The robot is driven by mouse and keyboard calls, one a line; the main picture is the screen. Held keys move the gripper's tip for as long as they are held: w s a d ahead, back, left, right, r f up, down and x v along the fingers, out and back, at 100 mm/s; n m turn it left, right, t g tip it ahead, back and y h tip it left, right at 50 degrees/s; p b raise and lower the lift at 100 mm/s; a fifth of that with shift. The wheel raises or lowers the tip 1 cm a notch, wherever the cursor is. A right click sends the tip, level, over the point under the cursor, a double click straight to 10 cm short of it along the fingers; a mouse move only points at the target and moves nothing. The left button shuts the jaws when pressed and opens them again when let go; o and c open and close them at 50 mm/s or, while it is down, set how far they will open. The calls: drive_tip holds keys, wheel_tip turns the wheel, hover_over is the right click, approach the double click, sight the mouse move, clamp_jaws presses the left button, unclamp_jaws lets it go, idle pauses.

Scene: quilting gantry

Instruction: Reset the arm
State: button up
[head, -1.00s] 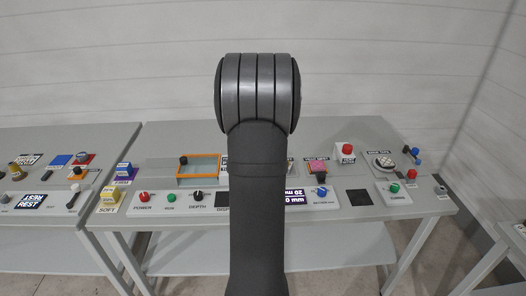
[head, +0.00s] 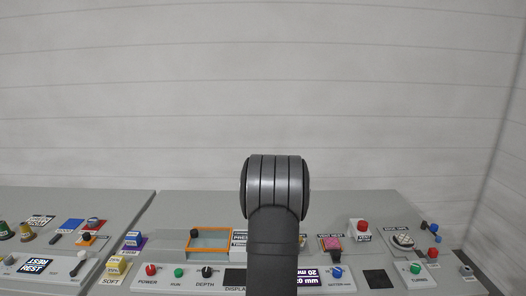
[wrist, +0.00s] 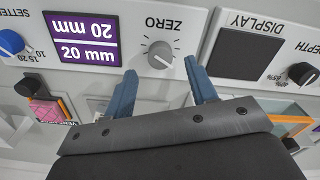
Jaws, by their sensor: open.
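My gripper (wrist: 164,95) shows in the wrist view with its two blue fingers apart and nothing between them. It hangs over the panel, with the grey ZERO knob (wrist: 161,54) beyond the fingertips. My arm stands upright in the middle of the head view and hides part of the table behind it; the gripper itself does not show there.
A grey table (head: 172,212) carries the controls. The power knob (head: 151,270), green run button (head: 179,273), depth knob (head: 207,272), orange frame (head: 230,244), red button (head: 362,226) and pink pad (head: 333,244) stand on it. The purple 20 mm display (wrist: 86,40) lies beside the ZERO knob. A pale wall is behind.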

drive_tip(key=shift+f, duration=2.05)
wheel_tip(320, 180, up, 18)
wheel_tip(320, 180, down, 18)
drive_tip(key=shift+r, duration=0.25)
drive_tip(key=shift+f, duration=0.35)
drive_tip(key=m, duration=0.5)
drive_tip(key=shift+r+m, duration=0.1)
drive_tip(key=shift+m, duration=0.3)
drive_tip(key=m, duration=0.6)
wheel_tip(320, 180, up, 5)
